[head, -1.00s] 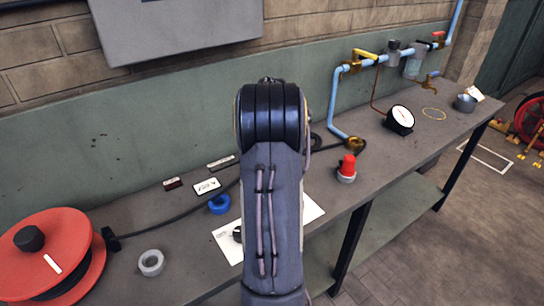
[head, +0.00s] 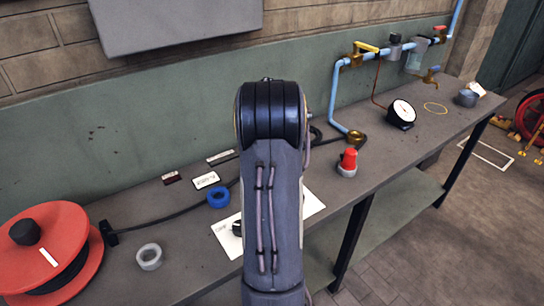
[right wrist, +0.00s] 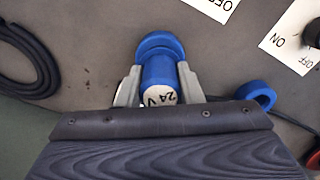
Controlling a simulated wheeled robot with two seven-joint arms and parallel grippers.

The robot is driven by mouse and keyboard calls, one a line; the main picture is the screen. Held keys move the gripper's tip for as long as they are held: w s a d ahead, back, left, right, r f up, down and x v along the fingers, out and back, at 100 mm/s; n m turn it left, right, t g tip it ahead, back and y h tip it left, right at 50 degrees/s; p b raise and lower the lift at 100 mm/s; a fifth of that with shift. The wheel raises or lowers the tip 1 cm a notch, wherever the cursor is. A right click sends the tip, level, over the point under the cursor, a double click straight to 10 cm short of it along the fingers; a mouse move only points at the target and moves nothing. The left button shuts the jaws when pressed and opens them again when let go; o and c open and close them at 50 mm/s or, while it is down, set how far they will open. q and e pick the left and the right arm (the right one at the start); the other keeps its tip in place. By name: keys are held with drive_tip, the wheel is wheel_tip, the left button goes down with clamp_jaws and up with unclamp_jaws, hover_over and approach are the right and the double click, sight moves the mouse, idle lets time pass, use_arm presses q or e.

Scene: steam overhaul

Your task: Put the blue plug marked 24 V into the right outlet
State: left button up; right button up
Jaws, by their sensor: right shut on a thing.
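In the right wrist view my right gripper (right wrist: 158,88) is shut on the blue plug (right wrist: 157,72). Its white end reads 24 V and faces the camera. Its wider blue far end is over the grey bench; I cannot tell whether it touches anything. In the head view my own arm fills the middle and hides the gripper and plug. My left gripper is not in view.
The bench (head: 185,245) holds a red cable reel (head: 45,225), a grey ring (head: 149,257), a blue ring (head: 218,197), a red-topped object (head: 347,163) and a gauge (head: 401,113). A black cable coil (right wrist: 42,70) lies beside the plug. An ON/OFF card (right wrist: 290,40) is at right.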

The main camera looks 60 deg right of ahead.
drive_tip(key=shift+f+b, duration=0.5)
drive_tip(key=shift+f, duration=0.3)
drive_tip(key=o, duration=1.1)
drive_tip(key=shift+r, duration=0.1)
drive_tip(key=shift+o, duration=0.2)
drive_tip(key=shift+r, duration=0.1)
wheel_tip(320, 180, up, 8)
drive_tip(key=shift+f, duration=0.2)
drive_tip(key=shift+a, duration=0.1)
